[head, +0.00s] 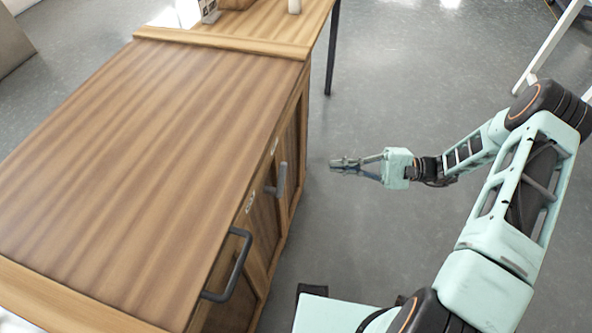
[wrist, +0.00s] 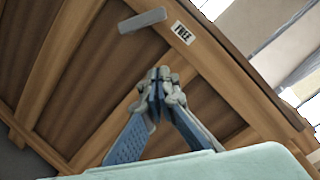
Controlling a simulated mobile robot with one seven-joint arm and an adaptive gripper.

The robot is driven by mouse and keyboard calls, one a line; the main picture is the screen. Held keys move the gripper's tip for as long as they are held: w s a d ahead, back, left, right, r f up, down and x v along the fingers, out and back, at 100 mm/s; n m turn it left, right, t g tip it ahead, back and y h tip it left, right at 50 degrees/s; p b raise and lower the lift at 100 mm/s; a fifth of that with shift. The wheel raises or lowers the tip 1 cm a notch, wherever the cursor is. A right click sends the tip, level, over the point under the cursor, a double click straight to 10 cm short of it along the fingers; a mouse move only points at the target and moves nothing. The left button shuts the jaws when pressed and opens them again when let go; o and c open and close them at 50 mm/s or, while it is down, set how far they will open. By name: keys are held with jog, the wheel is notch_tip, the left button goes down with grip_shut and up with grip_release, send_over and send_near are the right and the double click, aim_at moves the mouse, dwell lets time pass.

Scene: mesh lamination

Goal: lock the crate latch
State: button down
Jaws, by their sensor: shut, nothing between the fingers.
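The wooden crate (head: 130,130) fills the left of the head view, its planked side (wrist: 75,85) showing in the wrist view. A grey latch lever (head: 281,178) sticks out from the crate's right side, near the top edge. In the wrist view the grey lever (wrist: 142,21) lies beside a small white label (wrist: 183,33) that seems to read FREE. My gripper (head: 336,165) is shut and empty, to the right of the lever and apart from the crate. In the wrist view its fingertips (wrist: 159,76) meet, below the lever in the picture.
A dark bar handle (head: 231,266) juts from the same crate side, nearer the camera. A wooden table (head: 290,22) with small items stands at the crate's far end. The grey floor (head: 400,100) around my gripper is clear.

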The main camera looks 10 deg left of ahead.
jog(key=shift+f+y, duration=0.2)
jog(key=shift+y, duration=0.5)
jog(key=shift+a, duration=0.15)
jog(key=s+a+r, duration=0.1)
jog(key=s+a, duration=0.1)
jog(key=a, duration=0.3)
jog(key=s+a+r+b, duration=0.1)
jog(key=s+a+r, duration=0.1)
jog(key=a, duration=0.3)
jog(key=shift+s, duration=0.35)
